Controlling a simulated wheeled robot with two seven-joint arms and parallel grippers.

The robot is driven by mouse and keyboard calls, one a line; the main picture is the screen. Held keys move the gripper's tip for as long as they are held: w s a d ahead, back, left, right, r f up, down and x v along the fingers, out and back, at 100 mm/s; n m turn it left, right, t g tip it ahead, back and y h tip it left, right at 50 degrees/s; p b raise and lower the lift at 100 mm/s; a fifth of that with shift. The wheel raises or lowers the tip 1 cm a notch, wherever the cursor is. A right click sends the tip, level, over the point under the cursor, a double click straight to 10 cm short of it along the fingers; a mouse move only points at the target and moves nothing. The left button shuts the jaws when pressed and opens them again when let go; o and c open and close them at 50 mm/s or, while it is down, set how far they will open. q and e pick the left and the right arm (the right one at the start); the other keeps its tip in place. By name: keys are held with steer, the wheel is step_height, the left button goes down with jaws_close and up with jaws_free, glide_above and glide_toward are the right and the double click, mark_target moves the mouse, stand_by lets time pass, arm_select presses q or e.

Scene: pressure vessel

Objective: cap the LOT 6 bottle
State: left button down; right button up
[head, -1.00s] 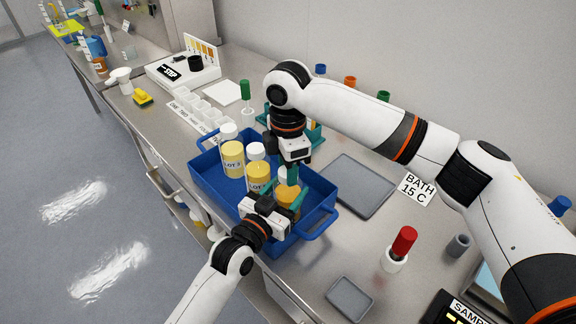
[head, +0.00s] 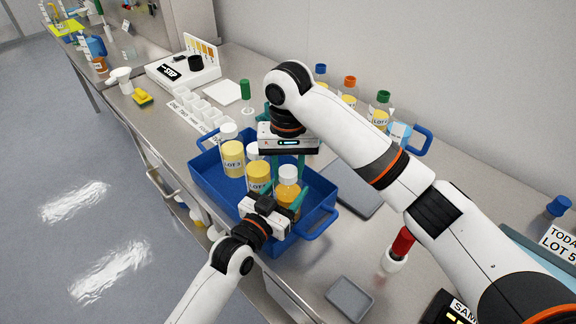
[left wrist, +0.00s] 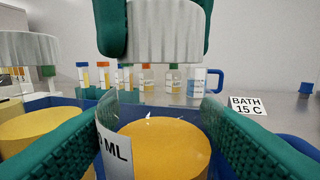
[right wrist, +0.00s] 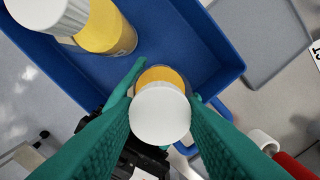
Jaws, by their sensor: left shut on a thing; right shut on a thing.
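An amber-filled bottle (head: 289,200) stands at the front right inside the blue tray (head: 322,193). My left gripper (head: 280,209) is shut around its body; its fingers flank it in the left wrist view (left wrist: 165,140). Only "ML" and part of a digit of its label show there; the lot number is hidden. My right gripper (head: 288,168) is shut on a white cap (right wrist: 160,115), directly above the bottle. In the left wrist view the cap (left wrist: 165,32) is level, with a visible gap between it and the bottle.
Two more white-capped bottles stand in the tray, one labelled LOT 3 (head: 233,157) and another (head: 258,176) close to the held bottle. A grey mat (head: 355,195) lies to the right. Several colour-capped bottles (head: 380,112) stand along the wall. A red-topped item (head: 402,242) stands at the right.

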steer(key=o, duration=1)
step_height(320, 180, up, 12)
arm_select(q)
steer(key=shift+c, duration=1.9)
jaws_free()
steer(key=b+v, duration=0.2)
steer(key=v, duration=1)
arm_select(e)
steer(key=shift+f, duration=0.95)
